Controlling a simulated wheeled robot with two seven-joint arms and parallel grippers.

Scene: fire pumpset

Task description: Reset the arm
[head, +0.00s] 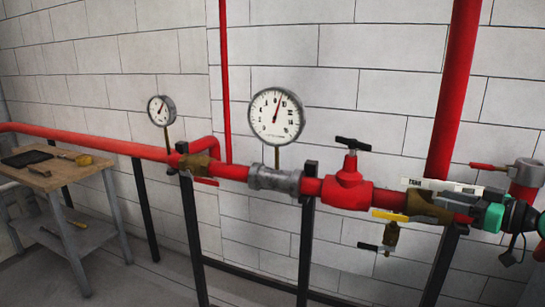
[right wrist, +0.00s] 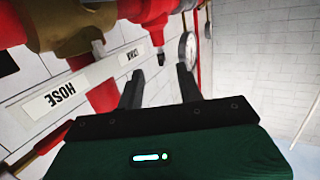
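My right gripper (right wrist: 160,78) shows in the right wrist view with its two black fingers apart and nothing visible between them. Its body is dark green. In the head view, the teal and black parts at the right edge appear to be my right gripper (head: 478,212), close to the pipe's right end. The fingers are hard to make out there. My left gripper is in neither view.
A red pipe (head: 90,143) runs along the white block wall. It carries a red valve (head: 347,190), a brass fitting (head: 428,206) and a large gauge (head: 276,117). A wooden workbench (head: 60,172) stands left. A HOSE label (right wrist: 62,95) is near my right gripper.

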